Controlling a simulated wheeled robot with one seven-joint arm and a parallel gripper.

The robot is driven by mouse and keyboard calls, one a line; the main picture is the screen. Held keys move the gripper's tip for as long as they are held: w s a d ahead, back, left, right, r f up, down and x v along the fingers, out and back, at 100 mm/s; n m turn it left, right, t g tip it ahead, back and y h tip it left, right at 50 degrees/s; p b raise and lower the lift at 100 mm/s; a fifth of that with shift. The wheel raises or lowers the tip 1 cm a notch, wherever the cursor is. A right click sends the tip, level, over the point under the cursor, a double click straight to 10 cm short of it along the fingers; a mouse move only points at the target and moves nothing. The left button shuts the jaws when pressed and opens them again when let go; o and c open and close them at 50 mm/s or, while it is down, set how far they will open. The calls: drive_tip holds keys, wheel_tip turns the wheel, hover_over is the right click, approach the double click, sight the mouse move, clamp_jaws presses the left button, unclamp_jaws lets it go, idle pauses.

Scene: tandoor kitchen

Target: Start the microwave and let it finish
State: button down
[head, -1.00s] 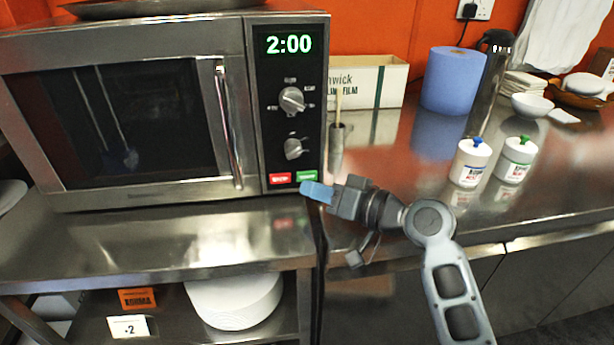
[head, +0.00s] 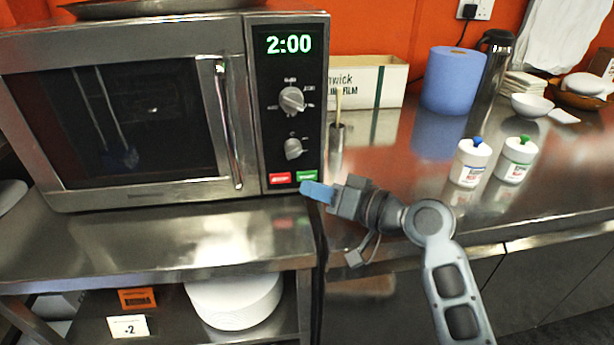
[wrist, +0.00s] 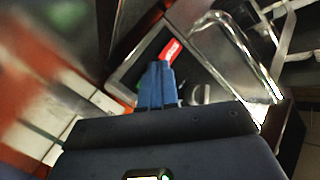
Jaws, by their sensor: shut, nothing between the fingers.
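The steel microwave (head: 130,195) stands on a steel shelf unit at the left, its door (head: 130,120) closed. Its display (head: 288,44) reads 2:00 in green. Two knobs sit below, an upper one (head: 292,100) and a lower one (head: 294,148). A red button (head: 280,178) and a green button (head: 307,175) are at the panel's bottom. My gripper (head: 304,188) is shut and empty, its blue fingertips just in front of the green button; I cannot tell whether they touch it. In the wrist view the fingertips (wrist: 162,68) point at the panel beside the red button (wrist: 169,49).
A film box (head: 365,82), a blue paper roll (head: 452,80), a flask (head: 495,60) and two white tubs (head: 470,163) stand on the counter. A small steel pot (head: 337,135) is close to the microwave's right side. Plates (head: 235,305) lie on the shelf below.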

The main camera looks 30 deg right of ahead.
drive_tip(key=shift+w, duration=0.1)
drive_tip(key=shift+w+d, duration=0.1)
drive_tip(key=shift+w, duration=0.2)
